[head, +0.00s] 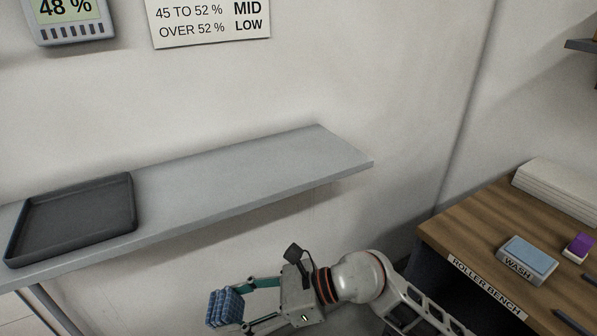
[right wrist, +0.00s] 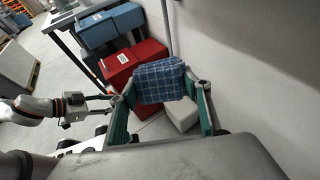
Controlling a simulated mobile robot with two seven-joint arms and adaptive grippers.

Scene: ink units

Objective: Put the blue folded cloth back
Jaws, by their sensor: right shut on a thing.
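The blue folded cloth (head: 224,308) is a small, thick checked bundle at the bottom of the head view. My right gripper (head: 241,307) is shut on it, with its teal fingers on either side. The cloth is held in the air in front of and below the grey shelf. In the right wrist view the cloth (right wrist: 161,81) sits between the two fingertips of my right gripper (right wrist: 163,92). My left gripper (right wrist: 98,105) shows small at the left of the right wrist view, too small to tell its jaws; it is outside the head view.
The grey wall shelf (head: 245,175) carries a dark empty tray (head: 75,212) at its left; its right part is bare. A wooden roller bench (head: 470,232) at right holds a wash box (head: 528,260) and a purple item (head: 579,245). Red bins (right wrist: 120,72), blue bins (right wrist: 108,27) and a white block (right wrist: 182,114) lie below.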

